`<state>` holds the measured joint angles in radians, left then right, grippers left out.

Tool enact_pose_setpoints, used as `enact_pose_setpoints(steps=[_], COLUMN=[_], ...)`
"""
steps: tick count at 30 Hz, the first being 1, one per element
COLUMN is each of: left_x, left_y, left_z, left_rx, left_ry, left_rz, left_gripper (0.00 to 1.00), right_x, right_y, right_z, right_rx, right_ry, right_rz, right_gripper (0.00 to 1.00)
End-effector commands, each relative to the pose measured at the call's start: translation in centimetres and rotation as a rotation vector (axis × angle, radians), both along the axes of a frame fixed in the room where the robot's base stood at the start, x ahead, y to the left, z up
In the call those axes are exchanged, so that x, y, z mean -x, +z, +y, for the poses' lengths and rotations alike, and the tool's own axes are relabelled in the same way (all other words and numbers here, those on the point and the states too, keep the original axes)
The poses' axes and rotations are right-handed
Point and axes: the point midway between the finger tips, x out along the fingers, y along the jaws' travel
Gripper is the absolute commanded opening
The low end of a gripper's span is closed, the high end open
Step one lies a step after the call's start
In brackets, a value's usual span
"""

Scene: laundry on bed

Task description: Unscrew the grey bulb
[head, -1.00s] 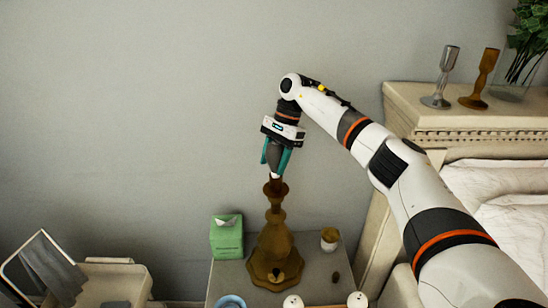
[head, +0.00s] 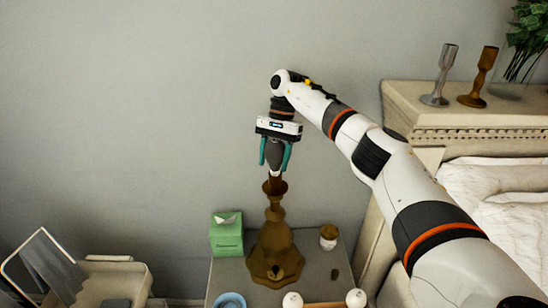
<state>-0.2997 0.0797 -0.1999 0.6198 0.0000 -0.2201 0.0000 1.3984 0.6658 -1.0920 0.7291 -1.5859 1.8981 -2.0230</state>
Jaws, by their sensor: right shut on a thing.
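The grey bulb (head: 275,157) is between the teal fingers of my right gripper (head: 275,162), pointing down with its pale base lowest. The gripper is shut on it, above the brown lamp (head: 273,242). The bulb's base is right over the lamp's dark top socket; I cannot tell whether it is still inside or just clear of it. The lamp stands upright on the bedside table (head: 229,275). My left gripper is not in view.
On the table are a green tissue box (head: 227,238), a small jar (head: 328,237), a blue ring-shaped dish (head: 231,300) and round white knobs (head: 292,300). Two candle holders (head: 439,78) stand on the headboard (head: 430,110) at right. The wall area left of the arm is clear.

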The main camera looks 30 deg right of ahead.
Motion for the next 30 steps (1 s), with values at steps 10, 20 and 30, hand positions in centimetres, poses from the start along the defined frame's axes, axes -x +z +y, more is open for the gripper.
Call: enact_pose_setpoints(steps=[10,20,30], left_x=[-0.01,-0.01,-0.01], left_y=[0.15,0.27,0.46], left_z=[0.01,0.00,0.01], left_rx=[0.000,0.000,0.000], left_ry=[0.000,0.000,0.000], left_rz=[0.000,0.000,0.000], left_gripper=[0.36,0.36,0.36], right_x=[0.11,0.11,0.23], right_y=[0.03,0.16,0.07], right_z=[-0.08,-0.08,-0.24], right_rx=[0.000,0.001,0.000], right_ry=[0.230,0.317,0.530], right_rz=[0.000,0.000,0.000], right_gripper=[0.30,0.30,0.30])
